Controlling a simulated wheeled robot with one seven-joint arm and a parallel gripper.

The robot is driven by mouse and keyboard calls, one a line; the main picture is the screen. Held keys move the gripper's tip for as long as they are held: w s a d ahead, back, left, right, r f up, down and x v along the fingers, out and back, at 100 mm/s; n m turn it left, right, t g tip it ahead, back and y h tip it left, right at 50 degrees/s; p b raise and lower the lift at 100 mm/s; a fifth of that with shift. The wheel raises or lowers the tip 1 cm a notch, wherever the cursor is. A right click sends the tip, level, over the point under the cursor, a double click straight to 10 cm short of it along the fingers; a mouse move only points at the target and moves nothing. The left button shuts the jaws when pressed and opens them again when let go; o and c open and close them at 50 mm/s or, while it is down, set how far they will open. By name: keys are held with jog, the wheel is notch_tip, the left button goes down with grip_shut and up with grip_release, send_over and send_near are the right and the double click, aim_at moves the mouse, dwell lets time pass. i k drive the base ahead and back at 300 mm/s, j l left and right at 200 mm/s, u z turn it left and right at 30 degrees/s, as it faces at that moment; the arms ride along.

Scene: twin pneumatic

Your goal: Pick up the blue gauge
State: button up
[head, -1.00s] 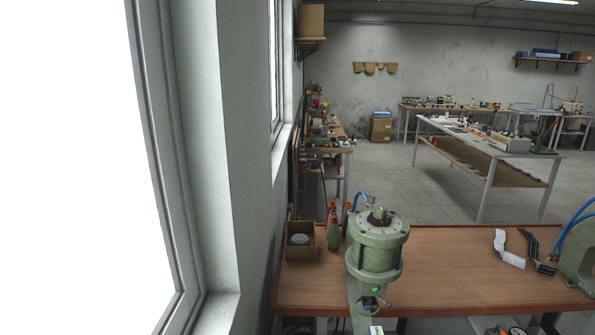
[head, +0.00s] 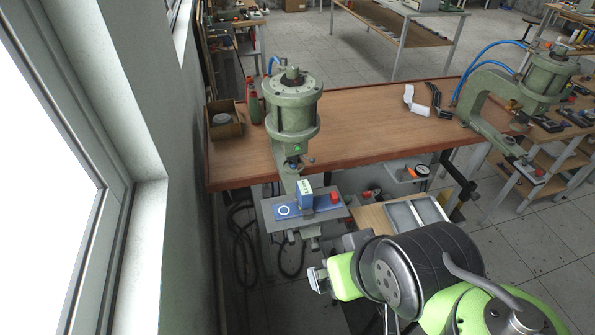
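A small upright blue block (head: 304,194) with a pale label stands on the grey plate of the left green press in the head view. It lies beside a flat blue panel (head: 284,211) with a white ring. I cannot tell whether this block is the blue gauge. A round white-faced dial (head: 422,171) with a dark rim sits below the bench's front edge. My gripper (head: 317,280) is at the lower middle, at the end of my green arm, in front of and below the press plate, apart from the block. Its fingers are too small to judge.
The left press (head: 293,110) and right press (head: 535,85) stand at the wooden bench (head: 370,135). A cardboard box (head: 224,130) and bottles are at its left end. A red button (head: 334,197) is beside the blue block. A compartment tray (head: 415,214) is near my arm. The window wall bounds the left.

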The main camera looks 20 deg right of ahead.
aim_at(304, 195)
jog(key=k+u, duration=0.1)
jog(key=u, duration=0.3)
jog(key=k+u, duration=0.1)
jog(key=u, duration=0.25)
jog(key=k+u, duration=0.1)
jog(key=u, duration=0.3)
jog(key=k+j+u, duration=0.1)
jog(key=u, duration=0.3)
